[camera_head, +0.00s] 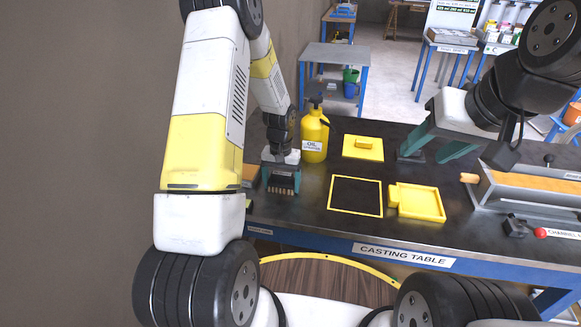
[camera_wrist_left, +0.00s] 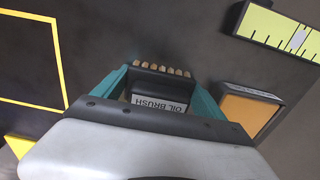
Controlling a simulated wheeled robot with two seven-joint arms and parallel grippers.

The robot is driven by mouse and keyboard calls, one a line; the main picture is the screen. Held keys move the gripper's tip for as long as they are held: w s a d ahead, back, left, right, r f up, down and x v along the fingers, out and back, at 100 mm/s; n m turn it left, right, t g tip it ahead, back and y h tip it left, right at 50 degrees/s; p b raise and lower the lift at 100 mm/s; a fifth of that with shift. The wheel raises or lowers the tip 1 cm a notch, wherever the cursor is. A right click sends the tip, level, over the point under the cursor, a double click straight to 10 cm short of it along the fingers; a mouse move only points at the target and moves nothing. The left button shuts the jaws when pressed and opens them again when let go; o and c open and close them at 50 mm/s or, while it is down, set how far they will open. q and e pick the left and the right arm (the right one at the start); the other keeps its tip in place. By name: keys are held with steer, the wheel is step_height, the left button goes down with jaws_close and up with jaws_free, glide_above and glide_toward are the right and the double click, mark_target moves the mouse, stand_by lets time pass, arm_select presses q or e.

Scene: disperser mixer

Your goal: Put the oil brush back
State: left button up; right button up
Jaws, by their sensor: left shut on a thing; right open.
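My left gripper (camera_head: 281,181) points down over the left part of the casting table (camera_head: 300,222). It is shut on the oil brush (camera_head: 283,188), a dark block with a row of pale bristle tufts. In the left wrist view the brush's OIL BRUSH label (camera_wrist_left: 160,103) shows between the teal fingers of the left gripper (camera_wrist_left: 165,95). I cannot tell whether the brush touches the table. My right gripper (camera_head: 434,151) is open and empty above the table's back right, near the yellow plate with a raised block (camera_head: 363,148).
A yellow oil bottle (camera_head: 315,139) stands just behind the left gripper. A yellow-outlined square (camera_head: 356,195) lies empty, with a yellow tray (camera_head: 418,203) beside it. An orange-topped block (camera_wrist_left: 250,108) and a yellow scale strip (camera_wrist_left: 280,32) lie near the brush. A channel mould (camera_head: 530,190) is at right.

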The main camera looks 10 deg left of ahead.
mark_target(282, 174)
arm_select(q)
steer(key=shift+f, duration=0.1)
steer(key=o, duration=1.4)
steer(key=shift+c, duration=0.2)
step_height(282, 174, up, 12)
steer(key=shift+r, duration=0.15)
steer(key=s+d+r+t+h, duration=0.2)
steer(key=s+r+t, duration=0.4)
steer(key=s+r, duration=1.6)
steer(key=shift+s, duration=1)
steer(key=shift+d, duration=0.1)
